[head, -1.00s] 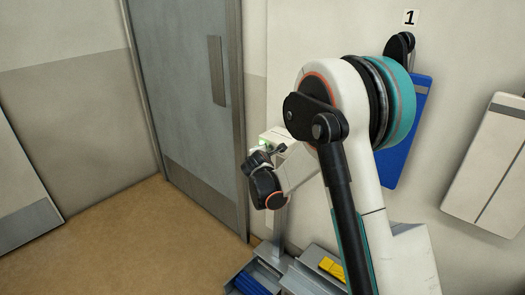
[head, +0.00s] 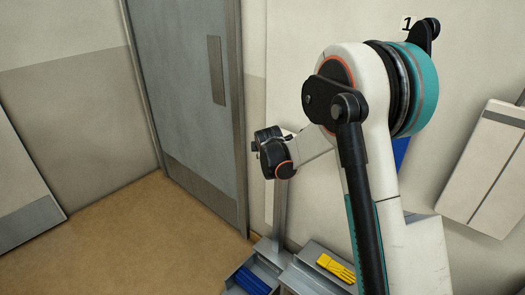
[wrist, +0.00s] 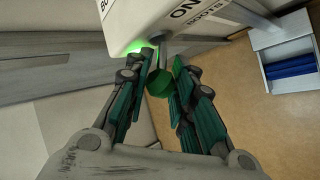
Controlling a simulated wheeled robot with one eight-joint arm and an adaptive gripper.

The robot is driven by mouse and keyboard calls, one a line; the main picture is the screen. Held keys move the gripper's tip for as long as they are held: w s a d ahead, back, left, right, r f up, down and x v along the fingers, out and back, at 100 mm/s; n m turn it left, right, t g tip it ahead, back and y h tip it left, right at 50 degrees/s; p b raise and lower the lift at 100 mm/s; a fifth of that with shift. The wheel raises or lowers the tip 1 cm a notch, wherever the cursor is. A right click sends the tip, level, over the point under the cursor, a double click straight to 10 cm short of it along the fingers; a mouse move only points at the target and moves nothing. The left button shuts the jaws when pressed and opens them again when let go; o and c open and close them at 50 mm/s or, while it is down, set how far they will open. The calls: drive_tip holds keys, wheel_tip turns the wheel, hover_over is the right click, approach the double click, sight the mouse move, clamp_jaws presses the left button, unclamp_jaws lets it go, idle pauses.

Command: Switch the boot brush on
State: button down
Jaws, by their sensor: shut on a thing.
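The white switch box (wrist: 165,20), with "ON" and other lettering partly cut off, fills the top of the wrist view. A metal lever with a round green knob (wrist: 159,83) sticks out of it. A green light (wrist: 140,50) glows at the box's lower edge. My gripper (wrist: 163,74) has its teal-padded fingers shut on the green knob, one on each side. In the head view my dark wrist (head: 270,152) hides the fingers and nearly all of the box, at the top of a grey post (head: 280,212). A blue brush (head: 252,281) lies in the grey floor unit.
A yellow brush (head: 336,267) sits in the floor unit's right part. A grey door (head: 188,110) stands behind on the left, with open brown floor (head: 130,245) before it. White wall cabinets (head: 490,165) hang at the right.

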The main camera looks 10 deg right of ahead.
drive_tip(key=c, duration=1.3)
unclamp_jaws()
drive_tip(key=shift+c, duration=0.2)
drive_tip(key=shift+s+r, duration=0.1)
drive_tip(key=shift+r, duration=0.05)
drive_tip(key=v, duration=1.1)
drive_tip(key=shift+s+r, duration=0.25)
drive_tip(key=shift+s, duration=0.05)
drive_tip(key=shift+a+r, duration=0.1)
drive_tip(key=s+d+r+m+g, duration=0.15)
drive_tip(key=s+m, duration=0.25)
drive_tip(key=s, duration=0.5)
drive_tip(key=s+r+m, duration=0.3)
drive_tip(key=s, duration=0.6)
drive_tip(key=s+r+m+g, duration=0.15)
drive_tip(key=s+m, duration=0.25)
drive_tip(key=s, duration=0.5)
drive_tip(key=s+f+m+y, duration=0.1)
drive_tip(key=s+m, duration=0.4)
drive_tip(key=s, duration=0.6)
drive_tip(key=shift+a+f, duration=0.2)
drive_tip(key=shift+f, duration=0.45)
